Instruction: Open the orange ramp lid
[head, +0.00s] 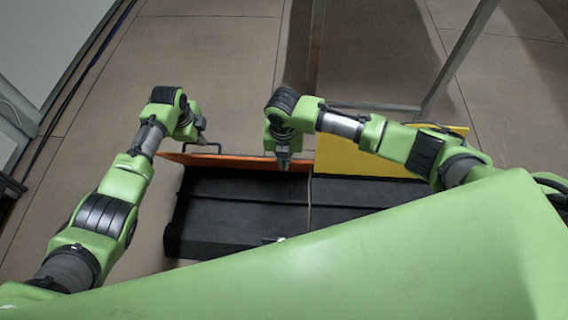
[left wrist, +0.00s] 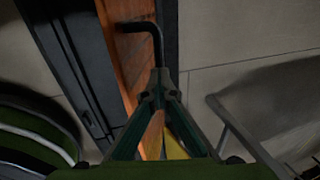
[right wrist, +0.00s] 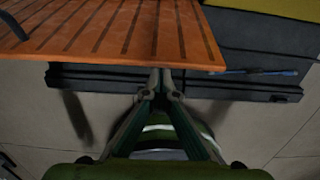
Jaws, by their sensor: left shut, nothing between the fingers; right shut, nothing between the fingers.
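The orange ramp lid (head: 235,161) shows as a thin strip along the far edge of a black box (head: 240,205) in the head view. Its slatted orange face fills the upper left of the right wrist view (right wrist: 130,30). A black bar handle (left wrist: 152,28) is on the lid in the left wrist view. My left gripper (head: 203,138) is shut and empty beside that handle; its fingertips (left wrist: 158,74) look close to the handle's end, contact unclear. My right gripper (head: 283,165) is shut and empty by the lid's right part, its tips (right wrist: 160,72) just past the lid's edge.
A yellow panel (head: 360,158) stands right of the orange lid, behind my right forearm. A metal frame post (head: 460,55) rises behind. A blue strip (right wrist: 255,71) lies on the dark box. The tan floor behind the lid is mostly clear.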

